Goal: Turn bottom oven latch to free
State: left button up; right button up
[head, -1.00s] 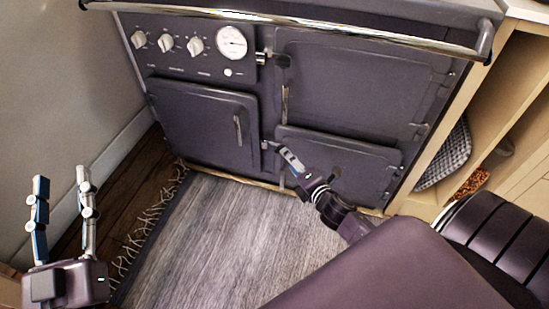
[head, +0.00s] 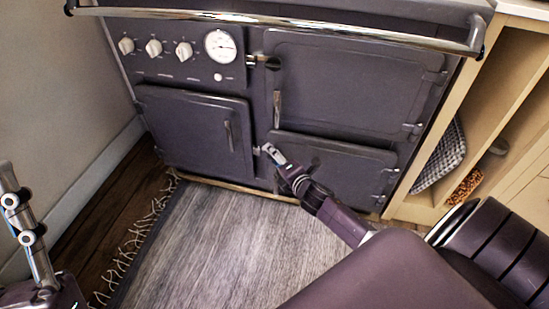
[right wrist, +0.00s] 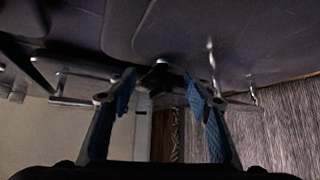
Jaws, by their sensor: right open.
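The bottom oven door (head: 335,165) is the dark lower right door of the range and looks shut. A small metal bottom oven latch (head: 257,150) shows at its left edge in the head view. My right gripper (head: 272,152) is open at that edge, its tips close to the latch. In the right wrist view, its two blue-padded fingers (right wrist: 160,88) stand apart, with a small metal piece between their tips. I cannot tell whether they touch it. My left gripper (head: 22,215) is cut off at the left edge; one finger shows, away from the range.
The upper right door (head: 345,85) and left door (head: 195,130) look shut. A chrome rail (head: 290,20) runs across the range's top front. A grey rug (head: 215,235) covers the floor. Wooden shelving (head: 500,100) with a checked cloth (head: 442,160) stands at right.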

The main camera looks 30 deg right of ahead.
jog(key=shift+c, duration=0.6)
grip_shut()
